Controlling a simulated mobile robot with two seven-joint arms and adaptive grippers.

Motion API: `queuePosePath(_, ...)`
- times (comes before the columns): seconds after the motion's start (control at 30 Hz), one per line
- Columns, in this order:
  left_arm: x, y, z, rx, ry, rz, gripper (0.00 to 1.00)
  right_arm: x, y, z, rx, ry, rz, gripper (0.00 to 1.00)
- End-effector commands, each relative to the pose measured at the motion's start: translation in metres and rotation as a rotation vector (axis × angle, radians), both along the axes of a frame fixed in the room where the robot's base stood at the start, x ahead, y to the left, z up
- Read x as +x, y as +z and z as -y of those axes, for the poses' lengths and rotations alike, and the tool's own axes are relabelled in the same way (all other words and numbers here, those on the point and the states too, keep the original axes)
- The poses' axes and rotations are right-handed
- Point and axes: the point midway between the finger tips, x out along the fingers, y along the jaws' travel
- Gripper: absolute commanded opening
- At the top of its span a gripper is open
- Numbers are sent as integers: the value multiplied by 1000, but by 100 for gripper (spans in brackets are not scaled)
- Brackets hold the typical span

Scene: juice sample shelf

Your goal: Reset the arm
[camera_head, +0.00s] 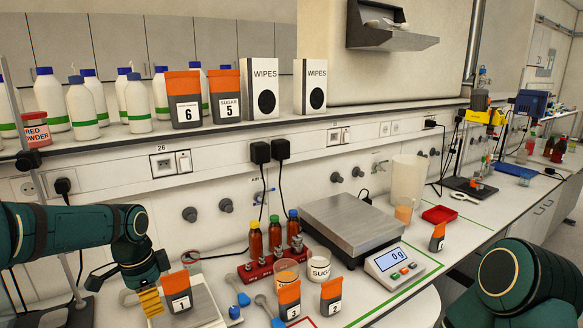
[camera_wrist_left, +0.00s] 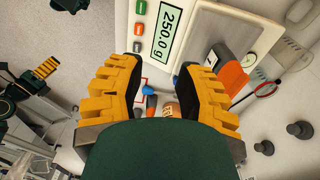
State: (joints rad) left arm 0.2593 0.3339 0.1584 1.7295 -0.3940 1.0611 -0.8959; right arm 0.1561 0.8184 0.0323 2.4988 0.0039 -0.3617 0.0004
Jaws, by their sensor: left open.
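My left gripper (camera_head: 150,302) hangs at the lower left of the head view, beside and behind pouch 1 (camera_head: 178,302), an orange-topped grey pouch standing on the small balance (camera_head: 208,316). In the left wrist view my left gripper (camera_wrist_left: 158,75) shows two spread yellow ribbed fingers with nothing held between them. The balance display (camera_wrist_left: 171,32) reads 250.0 g there, and an orange-and-grey pouch (camera_wrist_left: 234,76) lies beyond the right finger. My right arm (camera_head: 515,285) shows at the lower right. A yellow ribbed finger (camera_wrist_left: 45,68), seemingly my right gripper's, shows small in the wrist view; its opening is unclear.
The large scale (camera_head: 352,222), reading 0 g, stands mid-bench. A red rack (camera_head: 268,266) with small bottles, cups, and pouches 2 (camera_head: 331,297) and 3 (camera_head: 289,301) crowd the front. Above, the shelf (camera_head: 240,128) holds bottles, pouches and wipes boxes.

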Motion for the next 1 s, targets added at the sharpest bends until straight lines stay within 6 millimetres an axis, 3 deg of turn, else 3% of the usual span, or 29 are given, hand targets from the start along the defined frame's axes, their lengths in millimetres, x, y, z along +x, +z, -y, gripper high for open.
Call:
queuePosePath(0.03,1,-23,15,-32,27,-2,34,1,0,0,0,0,1,66)
queuePosePath(0.27,-15,-127,89,-198,264,0,34,1,0,0,0,-1,2,66)
queuePosePath(0.4,-47,-190,136,-300,491,-28,34,1,0,0,0,0,1,66)
queuePosePath(0.5,-75,-224,160,-346,659,-49,34,1,0,0,0,0,1,66)
queuePosePath(0.7,-128,-265,185,-384,938,-78,34,1,0,0,0,0,1,66)
queuePosePath(0.87,-169,-284,193,-382,1128,-88,34,1,0,0,0,0,1,66)
queuePosePath(1.0,-163,-319,193,-382,1121,-80,34,-1,-37,-2,-3,3,-5,66)
